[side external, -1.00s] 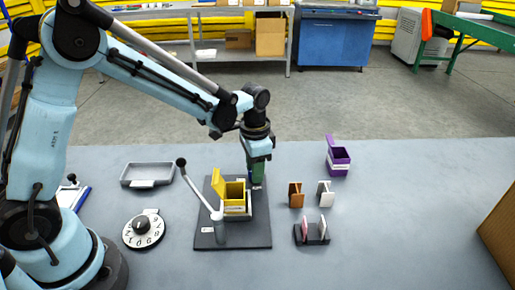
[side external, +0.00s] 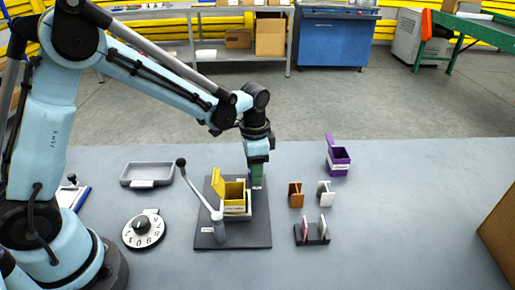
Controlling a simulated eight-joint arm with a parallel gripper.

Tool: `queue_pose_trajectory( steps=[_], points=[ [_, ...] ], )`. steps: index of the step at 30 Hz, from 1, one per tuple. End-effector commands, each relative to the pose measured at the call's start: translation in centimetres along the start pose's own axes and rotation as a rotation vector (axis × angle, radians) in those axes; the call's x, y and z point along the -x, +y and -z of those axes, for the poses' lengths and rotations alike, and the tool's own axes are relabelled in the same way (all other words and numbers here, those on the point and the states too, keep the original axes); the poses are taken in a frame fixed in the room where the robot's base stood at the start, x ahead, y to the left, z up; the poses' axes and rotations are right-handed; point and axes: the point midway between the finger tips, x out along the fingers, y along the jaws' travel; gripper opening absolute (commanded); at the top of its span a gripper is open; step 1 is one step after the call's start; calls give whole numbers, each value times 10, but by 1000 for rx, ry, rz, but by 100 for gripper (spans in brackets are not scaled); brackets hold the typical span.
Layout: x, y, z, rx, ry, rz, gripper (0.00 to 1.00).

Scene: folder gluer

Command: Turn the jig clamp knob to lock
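The jig is a dark base plate (side external: 207,240) holding an open yellow box (side external: 233,189) in a pale holder. A grey lever (side external: 200,198) with a black ball end (side external: 181,162) leans up to the left from the jig's front. My gripper (side external: 257,184) points down at the plate's back right corner, just right of the yellow box. A small pale mark shows at its fingertips. I cannot make out the clamp knob; the fingers may be covering it. The finger gap is too small to judge.
A white numbered dial (side external: 152,221) and a grey tray (side external: 148,183) lie left of the jig. On the right stand a brown piece (side external: 296,195), a white piece (side external: 325,193), a dark rack (side external: 312,235) and a purple box (side external: 338,159).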

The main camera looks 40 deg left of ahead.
Motion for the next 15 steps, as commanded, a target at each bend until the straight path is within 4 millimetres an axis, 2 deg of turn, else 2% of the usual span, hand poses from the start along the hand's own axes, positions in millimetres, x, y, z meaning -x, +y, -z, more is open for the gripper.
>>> queue_pose_trajectory(
  steps=[8,11,15],
  points=[
    [1,0,0,1,1,0,46],
    [8,0,0,1,1,0,46],
    [29,0,0,1,1,0,46]
  ],
)
